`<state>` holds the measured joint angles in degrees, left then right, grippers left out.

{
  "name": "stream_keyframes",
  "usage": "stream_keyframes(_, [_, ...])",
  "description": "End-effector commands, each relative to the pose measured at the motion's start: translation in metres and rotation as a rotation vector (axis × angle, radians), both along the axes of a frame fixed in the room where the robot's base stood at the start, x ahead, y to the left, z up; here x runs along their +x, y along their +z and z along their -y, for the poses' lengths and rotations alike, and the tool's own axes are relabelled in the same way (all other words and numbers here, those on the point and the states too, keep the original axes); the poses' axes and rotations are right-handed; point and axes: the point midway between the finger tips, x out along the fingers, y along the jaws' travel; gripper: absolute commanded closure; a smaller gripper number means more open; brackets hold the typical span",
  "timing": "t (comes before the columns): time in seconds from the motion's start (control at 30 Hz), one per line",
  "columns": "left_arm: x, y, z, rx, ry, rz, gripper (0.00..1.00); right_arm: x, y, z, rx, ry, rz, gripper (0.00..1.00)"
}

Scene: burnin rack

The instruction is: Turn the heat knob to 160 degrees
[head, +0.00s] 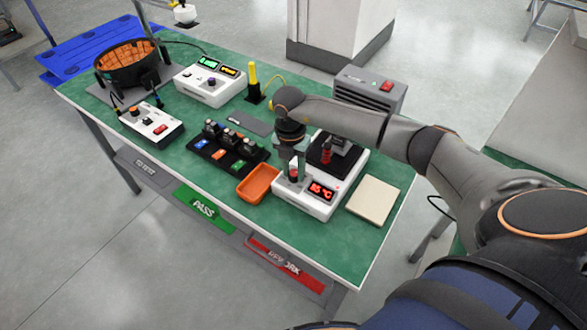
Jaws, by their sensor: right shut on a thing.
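A white heater unit (310,205) stands on the green bench, right of centre. Its red display (321,190) seems to read 85 °C. My right gripper (293,171) points down at the unit's front left, beside the display, and is shut on the heat knob (293,174). The fingers hide most of the knob, so I cannot read its pointer. My left gripper is out of view.
An orange tray (257,185) sits close left of the heater unit, and a cream pad (374,196) lies to its right. A black rack (227,148) with several small modules stands further left. A grey vented box (369,92) is behind.

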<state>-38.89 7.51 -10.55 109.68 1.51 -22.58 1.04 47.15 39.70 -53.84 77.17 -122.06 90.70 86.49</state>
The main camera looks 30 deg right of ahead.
Motion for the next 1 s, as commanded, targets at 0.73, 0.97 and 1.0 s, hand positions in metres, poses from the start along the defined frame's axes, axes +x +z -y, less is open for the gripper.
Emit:
stream_keyframes(0.73, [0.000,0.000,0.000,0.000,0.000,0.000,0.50,0.000,0.000,0.000,0.000,0.001,0.001,0.31])
stream_keyframes(0.97, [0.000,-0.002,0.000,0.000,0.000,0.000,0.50,0.002,0.021,0.000,0.000,0.003,0.006,0.31])
stream_keyframes(1.0, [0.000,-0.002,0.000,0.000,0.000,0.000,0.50,0.003,0.029,0.000,-0.001,0.003,0.006,0.31])
